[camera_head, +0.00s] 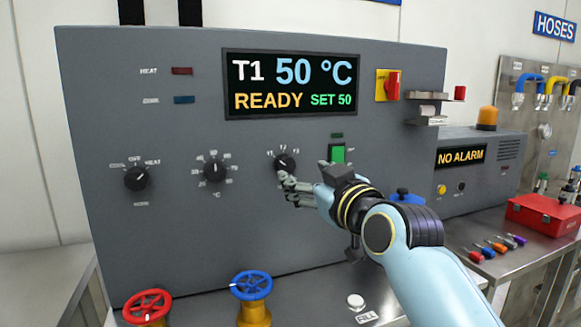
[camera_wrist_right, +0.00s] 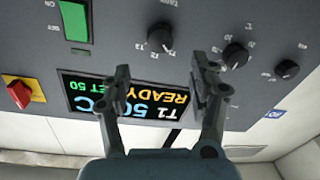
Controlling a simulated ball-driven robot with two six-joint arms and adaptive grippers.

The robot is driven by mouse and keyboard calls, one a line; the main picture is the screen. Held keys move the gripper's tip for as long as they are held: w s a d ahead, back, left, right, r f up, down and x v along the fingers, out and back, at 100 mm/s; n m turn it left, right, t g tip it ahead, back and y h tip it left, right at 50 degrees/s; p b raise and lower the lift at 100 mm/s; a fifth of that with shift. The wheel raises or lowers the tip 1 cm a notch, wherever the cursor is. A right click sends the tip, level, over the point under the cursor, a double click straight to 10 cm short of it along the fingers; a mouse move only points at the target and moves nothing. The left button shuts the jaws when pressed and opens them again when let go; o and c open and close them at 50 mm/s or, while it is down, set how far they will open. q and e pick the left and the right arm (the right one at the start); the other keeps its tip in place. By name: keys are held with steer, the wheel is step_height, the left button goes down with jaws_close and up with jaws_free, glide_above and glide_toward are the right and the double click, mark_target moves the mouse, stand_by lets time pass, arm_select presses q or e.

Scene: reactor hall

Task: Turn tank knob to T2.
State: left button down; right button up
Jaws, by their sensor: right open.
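The tank knob (camera_head: 285,162) is a black round knob on the grey panel, with small T labels around its upper side. The display (camera_head: 291,85) above it reads T1, 50 °C, READY, SET 50. My right gripper (camera_head: 285,187) is open just below and in front of the knob. In the right wrist view the panel appears upside down. There the knob (camera_wrist_right: 160,37) shows beyond the gap between the open fingers (camera_wrist_right: 161,75), with nothing between them. It looks untouched; its exact pointer direction is too small to tell. My left gripper is not in view.
A green switch (camera_head: 337,153) sits close right of the knob, behind my right wrist. A temperature knob (camera_head: 214,169) and a heat/cool knob (camera_head: 136,178) are to the left. Red (camera_head: 147,305) and blue (camera_head: 251,284) valve wheels stand below. The panel between is clear.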

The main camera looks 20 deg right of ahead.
mark_target(287, 165)
steer(key=w, duration=0.5)
steer(key=w+a+p, duration=0.1)
steer(key=w, duration=0.1)
steer(key=shift+w, duration=0.4)
steer(key=shift+d+f, duration=0.1)
steer(key=c, duration=1.1)
steer(key=shift+c, duration=0.2)
